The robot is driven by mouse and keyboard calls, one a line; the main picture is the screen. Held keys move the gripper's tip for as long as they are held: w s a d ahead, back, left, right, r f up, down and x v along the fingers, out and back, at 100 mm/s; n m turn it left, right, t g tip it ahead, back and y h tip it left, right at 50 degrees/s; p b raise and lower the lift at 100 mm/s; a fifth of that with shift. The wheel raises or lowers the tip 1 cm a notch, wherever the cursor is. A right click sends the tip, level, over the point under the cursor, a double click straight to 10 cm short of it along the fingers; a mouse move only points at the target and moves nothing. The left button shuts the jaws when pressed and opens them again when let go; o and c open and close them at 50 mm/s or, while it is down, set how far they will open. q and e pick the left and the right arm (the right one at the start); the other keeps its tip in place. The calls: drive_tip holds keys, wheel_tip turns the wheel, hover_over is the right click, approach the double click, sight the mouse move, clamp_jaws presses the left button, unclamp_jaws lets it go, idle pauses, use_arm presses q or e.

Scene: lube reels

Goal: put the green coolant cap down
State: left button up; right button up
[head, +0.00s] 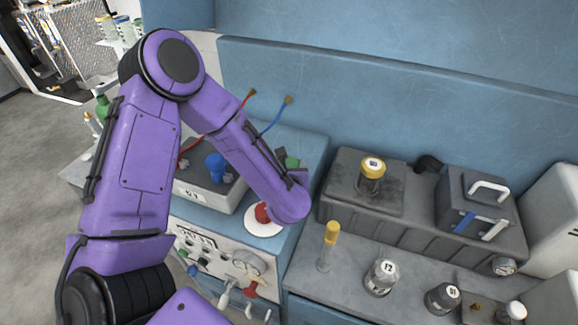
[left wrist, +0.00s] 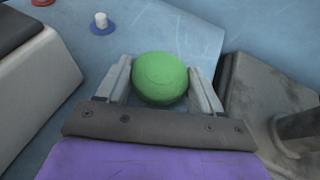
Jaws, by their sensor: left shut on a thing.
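The green coolant cap (left wrist: 160,78) is a round green thing between the two grey fingers of my left gripper (left wrist: 163,85) in the left wrist view. The fingers are shut on it from both sides. In the head view only a small green part of the cap (head: 292,162) shows past my purple forearm, which hides most of the left gripper. Below the cap is a blue surface (left wrist: 180,30); I cannot tell whether the cap touches it. My right gripper is not in view.
A grey box (head: 195,190) with a blue knob (head: 215,167) stands left of my wrist. A red-topped white disc (head: 263,222) sits in front. To the right are a dark tank (head: 400,235), a yellow-capped tube (head: 327,246) and jars (head: 381,278). A blue wall (head: 400,110) stands behind.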

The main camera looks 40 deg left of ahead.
use_arm(q)
drive_tip(key=shift+f+b, duration=0.55)
drive_tip(key=shift+f, duration=0.05)
drive_tip(key=o, duration=1.1)
drive_tip(key=shift+r, duration=0.15)
